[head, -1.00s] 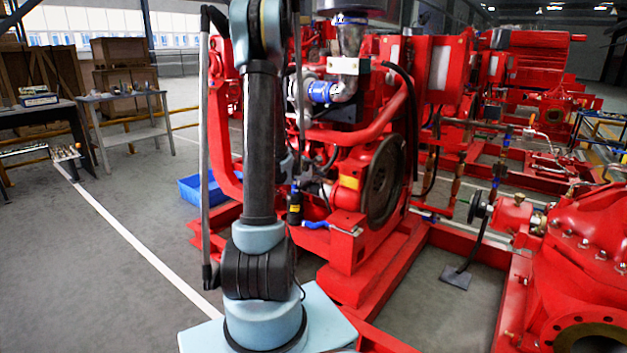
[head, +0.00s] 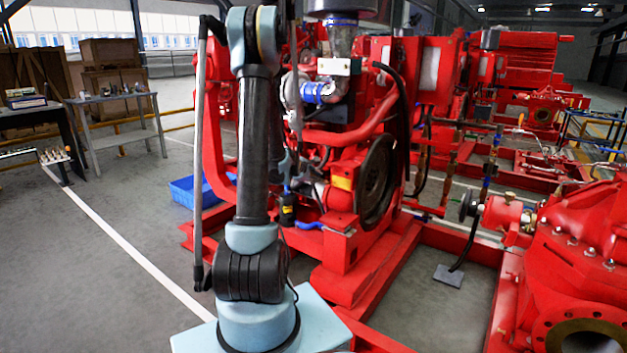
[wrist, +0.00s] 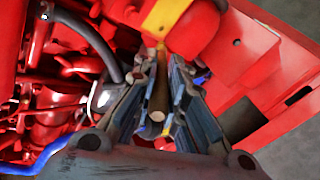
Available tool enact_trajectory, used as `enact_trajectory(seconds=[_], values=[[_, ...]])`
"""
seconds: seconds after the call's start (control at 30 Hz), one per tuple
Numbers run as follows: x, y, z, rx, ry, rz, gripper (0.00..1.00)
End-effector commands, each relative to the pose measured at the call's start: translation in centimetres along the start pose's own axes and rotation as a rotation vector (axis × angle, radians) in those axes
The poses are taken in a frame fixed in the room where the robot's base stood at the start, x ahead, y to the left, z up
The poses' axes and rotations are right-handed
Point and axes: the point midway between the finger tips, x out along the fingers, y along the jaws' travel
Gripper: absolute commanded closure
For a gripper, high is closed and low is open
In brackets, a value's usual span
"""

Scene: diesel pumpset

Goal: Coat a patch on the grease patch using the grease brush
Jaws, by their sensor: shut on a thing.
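A yellow band (wrist: 166,18) lies on that red part just beyond the fingertips. I cannot tell whether this is the grease patch or whether the brush touches it. The bristles are not clearly visible.
The red engine (head: 340,120) with its dark flywheel (head: 378,182) is close to my arm. A red pump (head: 575,250) stands at the right. A blue crate (head: 182,192) lies on the floor behind my arm. A grey table (head: 112,97) stands left; the floor between is clear.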

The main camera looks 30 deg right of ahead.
Motion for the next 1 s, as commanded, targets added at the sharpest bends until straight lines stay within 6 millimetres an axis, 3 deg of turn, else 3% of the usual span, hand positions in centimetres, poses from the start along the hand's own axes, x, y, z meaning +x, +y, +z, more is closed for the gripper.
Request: enact_trajectory(seconds=[1.0], values=[[1.1,0.7,0.3,0.0,0.0,0.0,1.0]])
